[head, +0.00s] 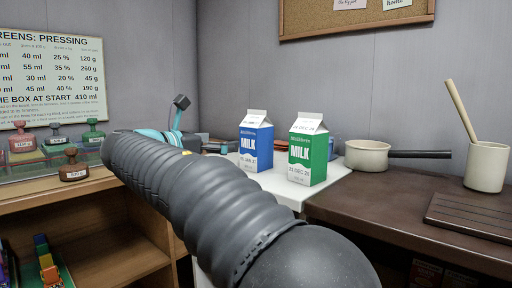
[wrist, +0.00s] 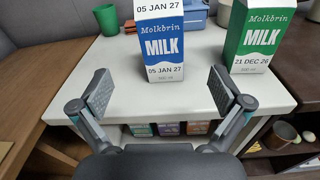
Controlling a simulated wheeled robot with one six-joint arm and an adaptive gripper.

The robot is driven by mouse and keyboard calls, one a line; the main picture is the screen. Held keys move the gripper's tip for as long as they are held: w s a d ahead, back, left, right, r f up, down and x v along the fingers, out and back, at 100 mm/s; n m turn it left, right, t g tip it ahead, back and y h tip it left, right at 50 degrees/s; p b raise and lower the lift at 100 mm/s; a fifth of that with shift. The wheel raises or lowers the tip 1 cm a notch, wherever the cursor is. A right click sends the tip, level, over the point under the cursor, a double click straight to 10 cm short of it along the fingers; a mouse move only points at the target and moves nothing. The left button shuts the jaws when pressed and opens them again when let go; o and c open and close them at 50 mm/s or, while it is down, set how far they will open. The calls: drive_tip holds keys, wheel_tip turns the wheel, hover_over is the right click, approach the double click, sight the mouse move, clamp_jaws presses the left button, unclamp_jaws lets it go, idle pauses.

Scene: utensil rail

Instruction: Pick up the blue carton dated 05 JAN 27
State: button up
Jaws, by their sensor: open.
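The blue milk carton (wrist: 163,48) stands upright on the white tabletop in the wrist view and is dated 05 JAN 27. It also shows in the head view (head: 256,143). A green milk carton (wrist: 252,38), dated 21 DEC 26, stands upright to its right, and it shows in the head view (head: 308,152) too. My gripper (wrist: 156,88) is open and empty, its fingers spread wide. The blue carton stands ahead of the fingers, roughly centred between them, apart from both.
The white table (wrist: 108,78) has clear surface around the blue carton. A green cup (wrist: 107,20) stands behind it to the left. Right of the table, a pot (head: 366,156) and a utensil crock (head: 486,167) stand on a dark counter (head: 385,192). Stamps line the left shelf.

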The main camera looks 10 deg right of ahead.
sight(256, 126)
drive_tip(key=shift+n+h, duration=0.3)
drive_tip(key=shift+h, duration=0.1)
drive_tip(key=x, duration=0.4)
drive_tip(key=r+x, duration=0.1)
drive_tip(key=x, duration=0.4)
drive_tip(key=r+b+x, duration=0.1)
drive_tip(key=x, duration=0.3)
drive_tip(key=shift+w+d+r, duration=0.15)
drive_tip(key=shift+w+d, duration=0.1)
drive_tip(key=shift+r, duration=0.1)
drive_tip(key=c, duration=1.7)
